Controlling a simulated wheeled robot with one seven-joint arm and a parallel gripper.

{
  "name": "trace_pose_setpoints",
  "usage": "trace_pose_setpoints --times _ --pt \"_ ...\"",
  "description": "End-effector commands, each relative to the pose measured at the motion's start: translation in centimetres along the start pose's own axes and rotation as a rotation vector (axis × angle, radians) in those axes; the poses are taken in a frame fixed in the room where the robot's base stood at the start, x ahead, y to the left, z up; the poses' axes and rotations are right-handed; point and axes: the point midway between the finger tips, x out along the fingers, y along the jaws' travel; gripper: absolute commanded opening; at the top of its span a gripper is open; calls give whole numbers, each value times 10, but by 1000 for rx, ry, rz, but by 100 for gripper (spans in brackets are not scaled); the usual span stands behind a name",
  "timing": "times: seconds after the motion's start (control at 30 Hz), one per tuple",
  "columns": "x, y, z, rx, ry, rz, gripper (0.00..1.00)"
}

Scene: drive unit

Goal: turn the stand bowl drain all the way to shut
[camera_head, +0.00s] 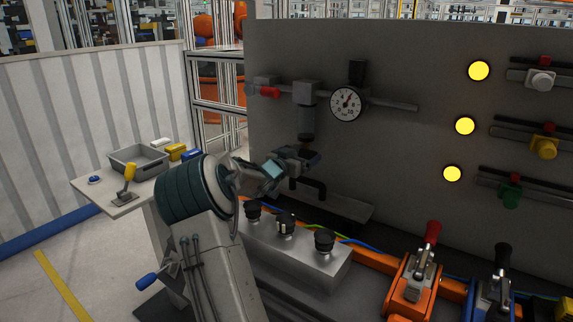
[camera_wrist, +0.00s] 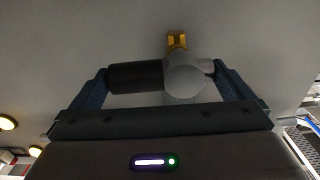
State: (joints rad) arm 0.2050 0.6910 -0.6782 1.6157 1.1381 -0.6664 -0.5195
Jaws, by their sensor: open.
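The air unit on the grey panel has a dark bowl (camera_head: 306,122) hanging below its regulator block. My gripper (camera_head: 303,156) is at the bowl's lower end and covers most of the drain there in the head view. In the wrist view, my open gripper (camera_wrist: 161,72) has one finger on each side of a fitting. The fitting has a black cylindrical part (camera_wrist: 136,77) on the left and a rounded grey body (camera_wrist: 185,80) on the right. A brass piece (camera_wrist: 177,41) shows beyond it. Whether the fingers touch the fitting is unclear.
A pressure gauge (camera_head: 346,104) and a red-handled valve (camera_head: 268,92) are on the same pipe. A block with black knobs (camera_head: 288,250) stands below my gripper. Toggle clamps (camera_head: 418,280) are at lower right. A side table (camera_head: 120,208) holds a grey bin (camera_head: 139,160).

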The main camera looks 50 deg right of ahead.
Motion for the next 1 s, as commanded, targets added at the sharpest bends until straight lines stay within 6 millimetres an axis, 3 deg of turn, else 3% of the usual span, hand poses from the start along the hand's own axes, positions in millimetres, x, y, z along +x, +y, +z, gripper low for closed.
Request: trace_pose_setpoints --times 0.3,0.5,0.7,1.0 --pt "-72 0 0 4 -3 -2 100" --pt "-106 1 0 3 -2 0 100" --pt "-119 2 0 2 0 2 100" --pt "-120 2 0 2 0 3 100"
